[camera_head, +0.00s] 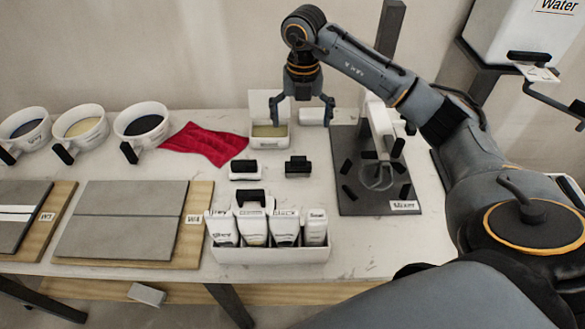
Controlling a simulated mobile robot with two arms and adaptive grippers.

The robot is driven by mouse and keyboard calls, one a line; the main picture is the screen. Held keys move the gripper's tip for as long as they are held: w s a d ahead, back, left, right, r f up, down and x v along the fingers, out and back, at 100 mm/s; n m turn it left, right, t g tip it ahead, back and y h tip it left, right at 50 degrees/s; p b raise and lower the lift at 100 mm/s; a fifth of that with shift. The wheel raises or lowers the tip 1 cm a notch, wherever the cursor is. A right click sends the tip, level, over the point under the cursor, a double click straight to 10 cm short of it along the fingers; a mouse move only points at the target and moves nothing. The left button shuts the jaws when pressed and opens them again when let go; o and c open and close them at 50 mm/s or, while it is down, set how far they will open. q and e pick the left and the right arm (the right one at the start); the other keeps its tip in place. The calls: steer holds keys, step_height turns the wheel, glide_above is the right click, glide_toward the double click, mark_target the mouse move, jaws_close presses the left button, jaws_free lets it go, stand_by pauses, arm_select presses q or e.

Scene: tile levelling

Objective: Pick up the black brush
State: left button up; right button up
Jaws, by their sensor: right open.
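A small black item that looks like the black brush (297,167) lies on the white table, right of a similar white item with a black top (244,169). Its bristles cannot be made out. My right gripper (302,118) points down with its fingers spread, open and empty. In the picture it is above the black brush, in front of an open white box (269,138) and apart from the brush. My left gripper is not in view.
A white caddy (271,256) with labelled containers stands in front of the brush. A dark mixer stand (348,140) is to the right. A red cloth (205,143) and several bowls (142,125) are left. Grey tiles (120,220) lie on boards at front left.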

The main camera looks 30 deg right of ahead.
mark_target(298, 158)
steer(key=f, duration=0.6)
steer(key=w+f, duration=0.1)
steer(key=f, duration=0.3)
steer(key=shift+w+p, duration=0.1)
steer(key=shift+p, duration=0.3)
step_height(298, 158, down, 4)
steer(key=shift+f+p, duration=0.15)
steer(key=shift+p, duration=0.6)
steer(key=shift+d+f, duration=0.1)
steer(key=shift+f, duration=0.4)
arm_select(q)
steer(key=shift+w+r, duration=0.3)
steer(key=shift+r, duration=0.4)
arm_select(e)
steer(key=c, duration=1.2)
steer(key=shift+r, duration=0.1)
steer(key=shift+c, duration=0.2)
